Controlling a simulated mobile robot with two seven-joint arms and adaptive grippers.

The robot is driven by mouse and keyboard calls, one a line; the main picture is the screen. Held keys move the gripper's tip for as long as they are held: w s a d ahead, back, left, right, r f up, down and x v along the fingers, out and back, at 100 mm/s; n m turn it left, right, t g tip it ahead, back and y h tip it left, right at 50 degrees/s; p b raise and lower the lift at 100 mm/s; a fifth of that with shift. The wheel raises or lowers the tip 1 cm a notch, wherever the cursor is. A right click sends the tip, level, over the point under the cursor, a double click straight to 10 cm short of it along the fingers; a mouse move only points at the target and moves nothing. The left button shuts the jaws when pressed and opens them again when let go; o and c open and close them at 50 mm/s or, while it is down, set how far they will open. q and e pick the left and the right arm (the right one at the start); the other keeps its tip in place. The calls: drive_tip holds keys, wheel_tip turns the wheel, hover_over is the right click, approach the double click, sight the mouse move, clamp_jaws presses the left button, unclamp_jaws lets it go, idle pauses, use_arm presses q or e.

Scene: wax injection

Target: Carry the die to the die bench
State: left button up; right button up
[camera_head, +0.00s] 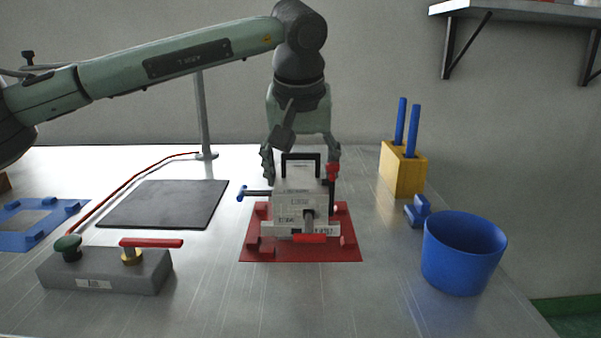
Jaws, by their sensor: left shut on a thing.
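The die (294,205) is a pale grey block with a black handle on top, a blue-tipped rod at its left and red clamp parts at its front and right. It stands upright over a red base plate (257,244) on the metal bench; whether it touches the plate is hard to tell. My left gripper (301,165) reaches down from above, shut at the top of the die, around the black handle. The fingers partly hide the upper edges of the die. My right gripper is not in view.
A grey valve block (108,275) with a red lever is front left. A dark mat (165,204) and a blue frame (72,207) lie left. A blue cup (462,252), a blue clip (417,212) and a yellow holder (401,172) stand right. A shelf (515,12) hangs upper right.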

sight(300, 188)
use_arm(q)
drive_tip(key=shift+f+b, duration=0.65)
drive_tip(key=shift+f, duration=0.3)
idle(0.7)
drive_tip(key=o, duration=1.7)
drive_tip(key=shift+o, duration=1.2)
drive_tip(key=shift+f, duration=0.3)
drive_tip(key=v, duration=1.2)
drive_tip(key=shift+r, duration=0.25)
